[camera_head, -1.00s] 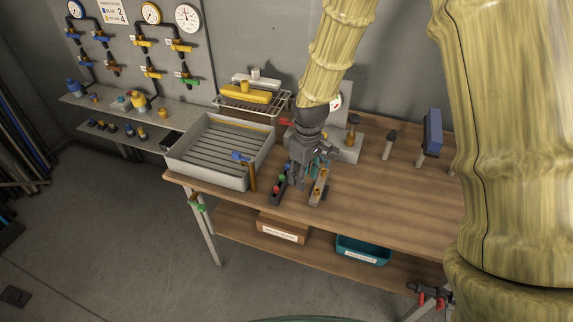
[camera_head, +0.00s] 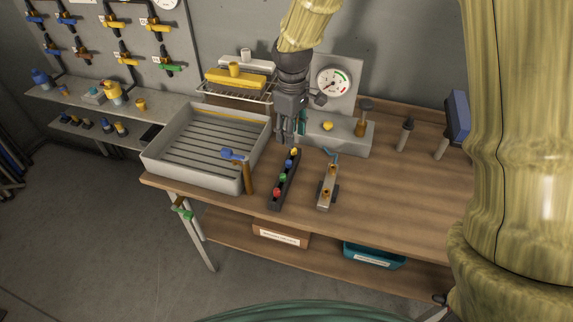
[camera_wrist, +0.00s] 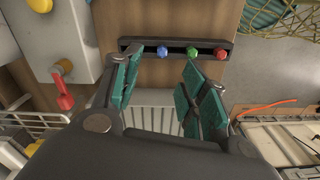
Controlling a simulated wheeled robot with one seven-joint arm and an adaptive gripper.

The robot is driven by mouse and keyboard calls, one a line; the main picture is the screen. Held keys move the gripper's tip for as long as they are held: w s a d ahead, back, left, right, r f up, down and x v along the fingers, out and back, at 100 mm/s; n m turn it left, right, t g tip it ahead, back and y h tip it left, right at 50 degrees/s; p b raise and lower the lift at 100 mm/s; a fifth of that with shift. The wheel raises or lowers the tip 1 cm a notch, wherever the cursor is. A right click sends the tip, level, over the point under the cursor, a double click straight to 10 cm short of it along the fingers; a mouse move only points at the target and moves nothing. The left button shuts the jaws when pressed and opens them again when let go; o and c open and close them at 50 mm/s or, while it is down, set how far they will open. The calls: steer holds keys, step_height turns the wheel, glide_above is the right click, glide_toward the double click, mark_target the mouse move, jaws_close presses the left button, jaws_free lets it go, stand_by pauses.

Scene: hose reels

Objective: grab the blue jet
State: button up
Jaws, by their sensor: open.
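The blue jet (camera_head: 289,165) is a small round blue knob in a dark narrow rack (camera_head: 274,206) on the bench. It stands between a yellow jet (camera_head: 294,152) and a green jet (camera_head: 283,177), with a red jet (camera_head: 277,191) at the near end. My gripper (camera_head: 287,141) is above the rack's far end, pointing down. In the wrist view my gripper (camera_wrist: 160,77) is open and empty, its teal pads apart. There the blue jet (camera_wrist: 162,51) shows beyond the fingertips, between them in the picture and apart from both. The yellow jet is hidden there.
A grey slatted tray (camera_head: 190,176) with a blue-headed tool (camera_head: 235,155) at its edge stands left. A metal bar with brass fittings (camera_head: 326,192) lies right of the rack. A gauge stand (camera_head: 349,85) is behind.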

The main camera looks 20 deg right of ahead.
mark_target(289, 161)
step_height(289, 161, down, 5)
steer(key=shift+s+r+p, duration=0.1)
steer(key=shift+p, duration=0.55)
steer(key=shift+s+f, duration=0.15)
steer(key=shift+f, duration=0.05)
steer(key=shift+a+f+p, duration=0.15)
steer(key=shift+f+p, duration=0.35)
steer(key=shift+f, duration=0.35)
steer(key=shift+a+f+p, duration=0.15)
steer(key=shift+f+p, duration=0.35)
steer(key=shift+f, duration=1.3)
steer(key=c, duration=0.9)
